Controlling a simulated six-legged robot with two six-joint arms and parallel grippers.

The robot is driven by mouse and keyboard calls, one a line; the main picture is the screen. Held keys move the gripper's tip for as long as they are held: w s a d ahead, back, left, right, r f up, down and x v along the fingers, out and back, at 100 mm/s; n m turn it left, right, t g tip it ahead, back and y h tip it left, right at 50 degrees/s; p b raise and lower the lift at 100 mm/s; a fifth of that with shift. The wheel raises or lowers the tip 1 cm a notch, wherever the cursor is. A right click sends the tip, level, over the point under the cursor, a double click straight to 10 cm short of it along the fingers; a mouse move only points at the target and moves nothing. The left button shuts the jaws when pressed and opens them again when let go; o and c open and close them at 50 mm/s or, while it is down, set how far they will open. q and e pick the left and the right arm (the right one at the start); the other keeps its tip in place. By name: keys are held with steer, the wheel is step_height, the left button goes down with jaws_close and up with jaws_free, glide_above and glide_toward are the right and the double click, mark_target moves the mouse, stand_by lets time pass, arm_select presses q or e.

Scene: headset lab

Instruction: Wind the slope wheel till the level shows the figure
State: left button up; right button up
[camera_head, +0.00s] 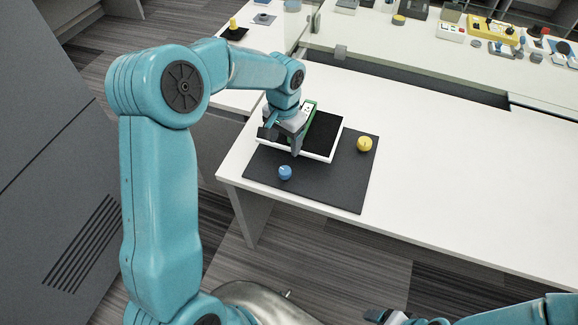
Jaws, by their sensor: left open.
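A dark square base (348,189) lies at the left end of the white table. On it stands a white-edged plate with a black top (326,142). A blue wheel (285,172) sits near the base's front left and a yellow wheel (364,144) near its right side. I cannot tell which is the slope wheel. A green and white device (310,115), perhaps the level, shows partly behind my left gripper; its reading is not legible. My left gripper (283,141) is open above the plate's left part, behind the blue wheel. My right gripper (395,317) shows only partly at the bottom edge.
The white table (460,175) is clear to the right of the base. A back bench holds several small devices, including a yellow box (490,28). Another yellow-knobbed device (234,29) stands at the back left. A grey cabinet (50,180) fills the left side.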

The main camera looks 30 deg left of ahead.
mark_target(285, 170)
arm_select(q)
step_height(285, 170, down, 13)
steer(key=shift+r+p, duration=0.15)
steer(key=shift+p, duration=0.45)
steer(key=c, duration=1.1)
